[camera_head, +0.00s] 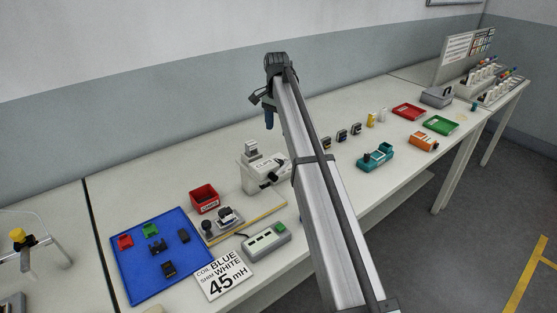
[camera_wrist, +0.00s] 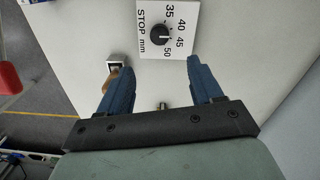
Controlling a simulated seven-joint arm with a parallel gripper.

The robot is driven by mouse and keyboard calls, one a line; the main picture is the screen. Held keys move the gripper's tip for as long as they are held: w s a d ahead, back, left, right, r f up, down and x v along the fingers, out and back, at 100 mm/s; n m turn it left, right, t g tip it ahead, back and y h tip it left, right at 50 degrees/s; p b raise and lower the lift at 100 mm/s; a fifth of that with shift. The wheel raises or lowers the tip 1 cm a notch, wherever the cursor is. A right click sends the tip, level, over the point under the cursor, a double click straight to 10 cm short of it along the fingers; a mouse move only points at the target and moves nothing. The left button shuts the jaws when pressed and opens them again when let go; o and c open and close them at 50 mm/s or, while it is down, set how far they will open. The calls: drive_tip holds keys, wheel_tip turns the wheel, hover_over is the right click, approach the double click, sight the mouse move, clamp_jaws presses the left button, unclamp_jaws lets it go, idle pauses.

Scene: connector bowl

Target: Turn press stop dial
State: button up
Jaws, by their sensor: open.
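The stop dial (camera_wrist: 158,34) is a round black knob with a white pointer mark. It sits on a white plate (camera_wrist: 147,48) marked STOP mm, with 35, 40, 45 and 50 around the knob. My gripper (camera_wrist: 161,65) is open and empty, its two blue fingers spread on either side below the dial in the wrist view and apart from the knob. In the head view my gripper (camera_head: 269,121) hangs above the bench behind a white press-like machine (camera_head: 257,175). I cannot make out the dial in the head view.
A blue mat (camera_head: 140,262) with small parts, a red bin (camera_head: 204,198) and a grey box with a green button (camera_head: 266,241) lie at front left. Teal (camera_head: 374,158) and orange (camera_head: 424,141) devices stand right of my arm. Bench space behind the machine looks clear.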

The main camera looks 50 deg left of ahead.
sight(279, 162)
drive_tip(key=f+m, duration=0.1)
drive_tip(key=f, duration=0.6)
drive_tip(key=f+m, duration=0.2)
drive_tip(key=f, duration=0.5)
drive_tip(key=shift+d, duration=0.2)
drive_tip(key=shift+r, duration=0.1)
